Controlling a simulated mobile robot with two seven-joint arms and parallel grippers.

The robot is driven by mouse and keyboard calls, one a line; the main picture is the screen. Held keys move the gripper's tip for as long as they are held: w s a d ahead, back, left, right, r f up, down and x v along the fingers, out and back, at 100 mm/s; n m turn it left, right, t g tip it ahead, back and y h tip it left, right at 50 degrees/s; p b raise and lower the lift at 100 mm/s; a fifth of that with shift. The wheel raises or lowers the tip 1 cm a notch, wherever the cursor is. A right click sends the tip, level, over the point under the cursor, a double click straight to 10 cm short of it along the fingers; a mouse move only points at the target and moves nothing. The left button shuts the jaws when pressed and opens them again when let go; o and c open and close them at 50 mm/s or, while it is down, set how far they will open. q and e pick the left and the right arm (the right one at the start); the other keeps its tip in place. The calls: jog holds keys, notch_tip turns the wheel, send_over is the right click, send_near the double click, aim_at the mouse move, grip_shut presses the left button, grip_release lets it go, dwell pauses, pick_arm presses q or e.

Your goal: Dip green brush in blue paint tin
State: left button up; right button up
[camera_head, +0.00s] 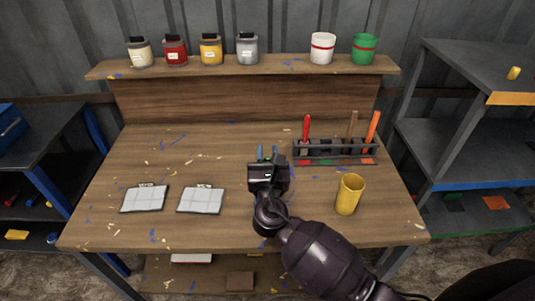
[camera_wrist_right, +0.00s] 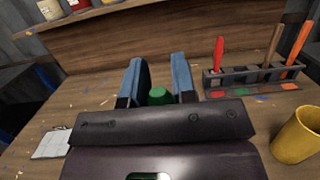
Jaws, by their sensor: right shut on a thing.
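My right gripper (camera_head: 267,152) is over the middle of the workbench, its blue-padded fingers pointing to the back. In the right wrist view the fingers (camera_wrist_right: 158,78) stand on either side of a green rounded end, which I take to be the green brush (camera_wrist_right: 158,96); the rest of it is hidden by the gripper. The gripper is shut on it. A dark rack (camera_head: 335,158) right of the gripper holds a red brush (camera_head: 306,127), a brown one (camera_head: 352,124) and an orange one (camera_head: 373,126). I make out no blue tin. My left gripper is not in view.
A back shelf (camera_head: 280,66) carries cream, red, yellow and grey labelled jars, a white red-banded tin (camera_head: 322,48) and a green tin (camera_head: 364,48). A yellow cup (camera_head: 349,194) stands at the bench's right front. Two pale tiled sheets (camera_head: 201,200) lie left. The bench's left back is clear.

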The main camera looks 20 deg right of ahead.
jog(key=shift+r, duration=2.4)
